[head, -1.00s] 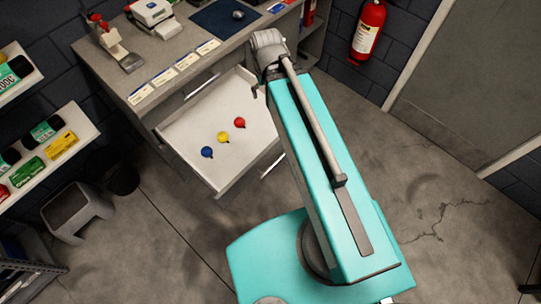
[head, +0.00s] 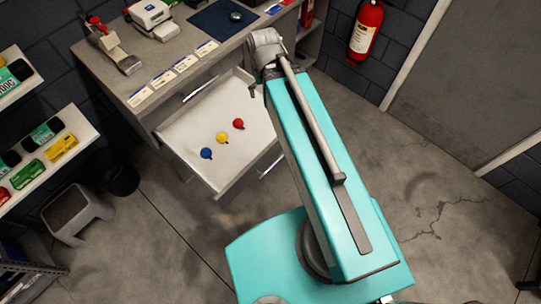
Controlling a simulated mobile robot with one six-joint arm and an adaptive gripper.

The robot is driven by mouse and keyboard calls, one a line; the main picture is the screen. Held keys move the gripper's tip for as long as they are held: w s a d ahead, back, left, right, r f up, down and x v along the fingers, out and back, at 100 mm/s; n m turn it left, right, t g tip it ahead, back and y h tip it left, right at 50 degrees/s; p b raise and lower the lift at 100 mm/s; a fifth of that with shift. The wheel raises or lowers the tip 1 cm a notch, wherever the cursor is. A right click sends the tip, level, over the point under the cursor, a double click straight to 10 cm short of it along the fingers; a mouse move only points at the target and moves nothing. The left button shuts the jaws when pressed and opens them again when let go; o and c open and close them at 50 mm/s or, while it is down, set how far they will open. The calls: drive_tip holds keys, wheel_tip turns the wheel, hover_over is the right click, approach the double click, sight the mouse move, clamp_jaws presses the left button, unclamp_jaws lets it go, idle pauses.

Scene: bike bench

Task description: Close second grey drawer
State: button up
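A grey drawer (head: 185,163) stands pulled far out from the bench, below a closed drawer front with a metal handle (head: 200,89). In the open drawer lie three small round-headed things: blue (head: 206,153), yellow (head: 222,138) and red (head: 238,124). My arm reaches up across the drawer's right side and hides part of it. A small dark piece beside the arm, over the drawer's back right, may be part of my gripper (head: 252,89). The rest of the gripper is hidden behind the arm, so its fingers and any contact do not show.
The grey bench top (head: 110,77) holds a blue mat (head: 222,20) and several labelled cards. A grey stool (head: 75,212) and a dark bin (head: 118,175) stand left.

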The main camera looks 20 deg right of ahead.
wheel_tip(320, 180, down, 2)
drive_tip(key=shift+f+b, duration=0.25)
drive_tip(key=shift+b, duration=0.95)
drive_tip(key=c, duration=0.9)
drive_tip(key=shift+s, duration=0.1)
clamp_jaws()
